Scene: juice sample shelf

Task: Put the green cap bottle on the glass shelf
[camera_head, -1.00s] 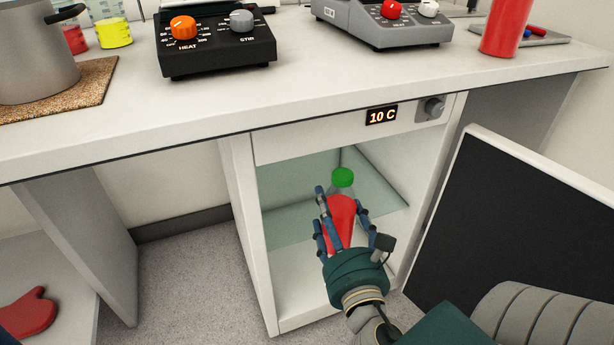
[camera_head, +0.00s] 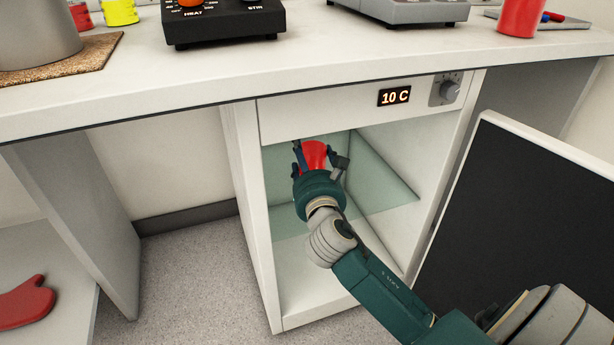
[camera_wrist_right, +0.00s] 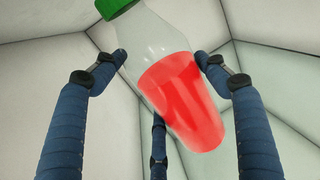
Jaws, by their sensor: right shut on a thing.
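The green cap bottle (camera_wrist_right: 165,75) is clear with a red label or filling and a green cap (camera_wrist_right: 115,8). It is tilted in the right wrist view, between the fingers of my right gripper (camera_wrist_right: 165,70). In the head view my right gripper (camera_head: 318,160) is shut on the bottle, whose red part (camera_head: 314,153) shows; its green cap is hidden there. The gripper is inside the open cabinet, above the glass shelf (camera_head: 385,195). I cannot tell whether the bottle touches the shelf. My left gripper is not in view.
The white cabinet (camera_head: 250,200) has a "10 C" display and a knob. Its black-panelled door (camera_head: 530,220) stands open at right. The counter (camera_head: 300,60) overhangs above, with a black heater (camera_head: 225,22). The visible right part of the shelf is bare.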

